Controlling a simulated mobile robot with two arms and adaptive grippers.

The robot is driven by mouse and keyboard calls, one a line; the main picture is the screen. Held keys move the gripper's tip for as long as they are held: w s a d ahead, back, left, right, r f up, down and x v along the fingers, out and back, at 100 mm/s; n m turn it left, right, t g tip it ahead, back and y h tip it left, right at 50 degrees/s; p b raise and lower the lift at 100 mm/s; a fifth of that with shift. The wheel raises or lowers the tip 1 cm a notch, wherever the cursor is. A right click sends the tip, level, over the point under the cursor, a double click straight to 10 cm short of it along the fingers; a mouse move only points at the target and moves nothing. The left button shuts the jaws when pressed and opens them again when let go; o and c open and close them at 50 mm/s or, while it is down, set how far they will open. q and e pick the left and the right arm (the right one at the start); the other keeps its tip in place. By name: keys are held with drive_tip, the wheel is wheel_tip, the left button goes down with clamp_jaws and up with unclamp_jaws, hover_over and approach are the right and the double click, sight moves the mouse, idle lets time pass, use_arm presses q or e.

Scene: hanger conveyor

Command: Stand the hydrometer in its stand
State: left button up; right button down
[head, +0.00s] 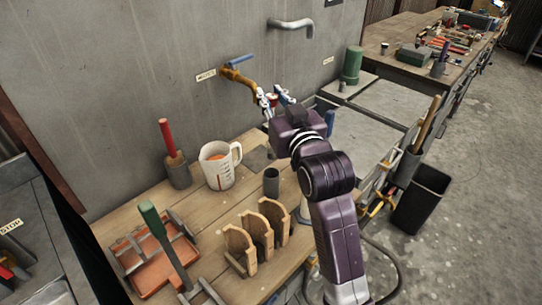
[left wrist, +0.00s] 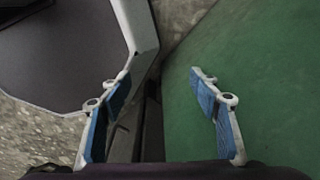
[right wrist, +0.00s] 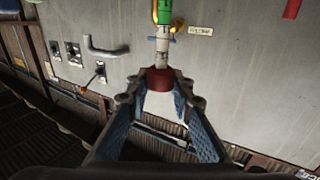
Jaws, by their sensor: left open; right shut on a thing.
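The hydrometer (right wrist: 161,48), with a dark red end, a pale barrel and a green part beyond, shows in the right wrist view. My right gripper (right wrist: 160,86) is shut on its dark red end. In the head view my right gripper (head: 272,98) is raised above the bench, close to the brass tap; the hydrometer is mostly hidden there. An empty dark upright cup (head: 271,181) on the bench may be the stand; I cannot tell for sure. My left gripper (left wrist: 163,86) is open and empty, outside the head view.
A measuring jug (head: 217,168) with orange inside stands on the wooden bench (head: 203,206). A grey cup (head: 179,171) with a red-handled tool is left of it. A wooden rack (head: 239,241) and an orange tray (head: 153,262) are nearer. The brass tap (head: 240,80) projects from the wall.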

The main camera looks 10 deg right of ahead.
wheel_tip(320, 180, down, 9)
drive_tip(key=shift+r, duration=0.15)
drive_tip(key=shift+f, duration=2.8)
drive_tip(key=c, duration=2)
unclamp_jaws()
drive_tip(key=shift+f, duration=0.1)
